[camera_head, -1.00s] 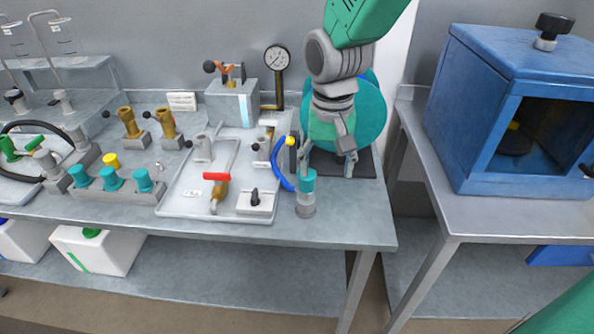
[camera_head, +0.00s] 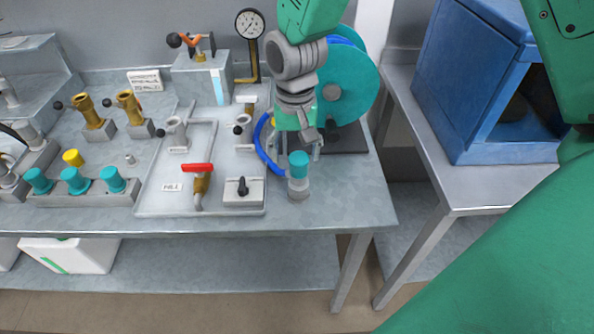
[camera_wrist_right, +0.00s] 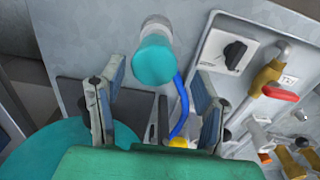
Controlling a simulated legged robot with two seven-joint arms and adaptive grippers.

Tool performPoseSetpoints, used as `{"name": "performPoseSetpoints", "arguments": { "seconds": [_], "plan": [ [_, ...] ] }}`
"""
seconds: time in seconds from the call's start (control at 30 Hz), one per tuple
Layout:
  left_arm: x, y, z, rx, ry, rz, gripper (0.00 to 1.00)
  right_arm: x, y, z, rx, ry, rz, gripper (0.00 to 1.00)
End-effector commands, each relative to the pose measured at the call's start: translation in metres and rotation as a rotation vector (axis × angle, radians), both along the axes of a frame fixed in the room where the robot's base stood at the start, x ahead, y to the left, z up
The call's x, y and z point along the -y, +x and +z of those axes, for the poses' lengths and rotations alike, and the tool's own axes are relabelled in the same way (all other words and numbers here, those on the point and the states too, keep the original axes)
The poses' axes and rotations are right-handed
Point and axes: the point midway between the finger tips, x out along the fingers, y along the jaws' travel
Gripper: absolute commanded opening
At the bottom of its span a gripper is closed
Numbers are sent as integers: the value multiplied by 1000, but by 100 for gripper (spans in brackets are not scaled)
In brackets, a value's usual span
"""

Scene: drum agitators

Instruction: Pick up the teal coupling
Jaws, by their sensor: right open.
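A teal coupling (camera_head: 299,165) stands upright on a grey cylindrical base (camera_head: 299,189) near the front right of the bench. My right gripper (camera_head: 294,151) is open and empty just behind it, with one finger to each side in the head view. In the right wrist view the coupling (camera_wrist_right: 154,62) lies between and just beyond the open fingertips (camera_wrist_right: 160,78); I see no contact. Several similar teal couplings (camera_head: 76,181) sit in a grey rack at the left. My left gripper is not in view.
A blue hose (camera_head: 262,145) curves close to the gripper's left. A white tray (camera_head: 152,202) with a red-handled valve (camera_head: 198,168) lies left of the coupling. A teal drum (camera_head: 355,85) stands behind. The bench front edge is near.

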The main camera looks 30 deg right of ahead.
Motion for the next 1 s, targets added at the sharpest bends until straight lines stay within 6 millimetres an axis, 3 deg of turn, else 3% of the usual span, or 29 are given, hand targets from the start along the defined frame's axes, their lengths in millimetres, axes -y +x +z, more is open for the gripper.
{"name": "performPoseSetpoints", "arguments": {
  "seconds": [0.33, 0.67, 0.8, 0.83, 1.0],
  "plan": [
    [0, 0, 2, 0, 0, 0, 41, 3, -6, -45, -4, -1, 0, 58],
    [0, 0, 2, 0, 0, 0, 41, 3, -6, -52, 0, -1, 1, 58],
    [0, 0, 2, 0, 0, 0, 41, 3, -6, -52, -1, -1, 1, 8],
    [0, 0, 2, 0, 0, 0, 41, 3, -5, -52, -1, -1, 1, 0],
    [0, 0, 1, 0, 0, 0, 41, 3, -5, -52, 1, -1, 1, 0]
  ]
}}
